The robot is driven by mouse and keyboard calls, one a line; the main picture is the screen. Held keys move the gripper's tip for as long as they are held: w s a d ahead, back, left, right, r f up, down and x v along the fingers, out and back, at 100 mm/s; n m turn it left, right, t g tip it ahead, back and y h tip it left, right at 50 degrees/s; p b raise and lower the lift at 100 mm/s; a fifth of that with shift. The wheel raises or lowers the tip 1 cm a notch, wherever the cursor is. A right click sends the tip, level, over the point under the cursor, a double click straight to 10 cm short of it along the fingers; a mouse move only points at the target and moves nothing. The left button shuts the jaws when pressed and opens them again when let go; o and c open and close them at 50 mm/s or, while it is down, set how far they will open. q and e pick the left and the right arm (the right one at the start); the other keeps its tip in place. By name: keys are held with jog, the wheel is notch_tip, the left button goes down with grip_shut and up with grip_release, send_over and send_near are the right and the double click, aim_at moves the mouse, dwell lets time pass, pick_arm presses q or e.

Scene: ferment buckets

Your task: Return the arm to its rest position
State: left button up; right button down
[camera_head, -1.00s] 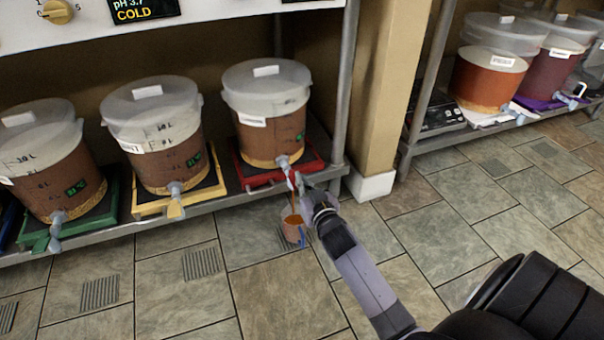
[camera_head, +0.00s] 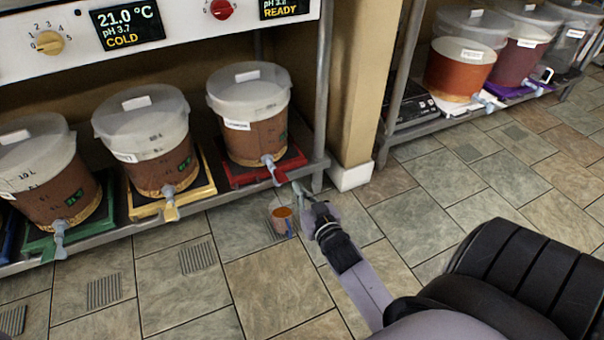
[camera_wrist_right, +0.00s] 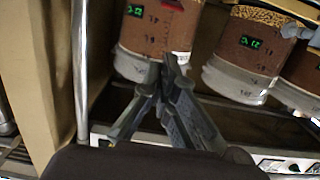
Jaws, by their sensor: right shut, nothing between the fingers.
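My right gripper (camera_head: 298,190) is shut and empty, just right of the red tap handle (camera_head: 279,178) on the rightmost brown bucket (camera_head: 262,138) of the near shelf. A small gap shows between fingertips and tap. In the right wrist view the closed fingers (camera_wrist_right: 171,66) point toward buckets that appear upside down. My right forearm runs down to the lower right of the head view. A small cup (camera_head: 283,222) with orange-brown content is at floor level below that tap, by a drain grate. No stream shows above it. My left gripper is not in view.
Buckets with green (camera_head: 50,190) and yellow (camera_head: 150,155) taps stand left on the same shelf. A metal post (camera_head: 322,95) and a tan pillar (camera_head: 357,100) are close to my gripper. More buckets stand on the right shelf. The tiled floor is mostly clear.

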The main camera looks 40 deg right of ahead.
jog(key=shift+s+a, duration=0.1)
jog(key=shift+s, duration=0.3)
